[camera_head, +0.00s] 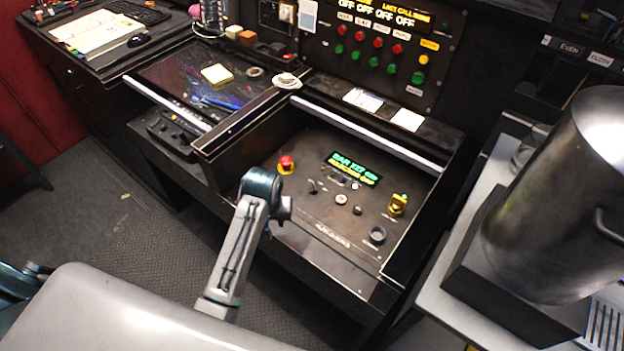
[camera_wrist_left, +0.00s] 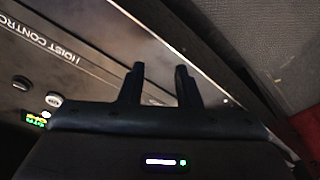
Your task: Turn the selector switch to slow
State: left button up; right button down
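The hoist control panel (camera_head: 300,205) is a dark sloped console with small controls. A small black knob (camera_head: 313,187) sits at its left, beside a white round button (camera_head: 341,199); another dark knob (camera_head: 357,210) and a larger round one (camera_head: 377,235) lie to the right. I cannot tell which is the selector switch; its labels are too small to read. My left gripper (camera_head: 284,208) is over the panel's near left edge, below the red stop button. In the left wrist view its fingers (camera_wrist_left: 160,85) are apart with nothing between them. My right gripper is not in view.
A red stop button (camera_head: 287,164) and a yellow switch (camera_head: 398,204) rise from the panel, with a green-lit display (camera_head: 354,168) between them. A raised ledge borders the panel's left. A large metal pot (camera_head: 565,200) stands at right.

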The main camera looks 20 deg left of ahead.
pick_arm(q)
jog(key=shift+n+g, duration=0.4)
jog(key=shift+n, duration=0.1)
jog(key=w, duration=0.2)
jog(key=w+d+r, duration=0.1)
jog(key=w, duration=0.2)
jog(key=w+d+r, duration=0.1)
jog(key=w, duration=0.2)
notch_tip(320, 180, up, 6)
jog(key=n+g, duration=0.1)
send_over(313, 186)
jog(key=shift+h, duration=0.3)
notch_tip(313, 186, down, 11)
jog(key=shift+w+r+p, duration=0.1)
jog(key=shift+p, duration=0.55)
grip_shut()
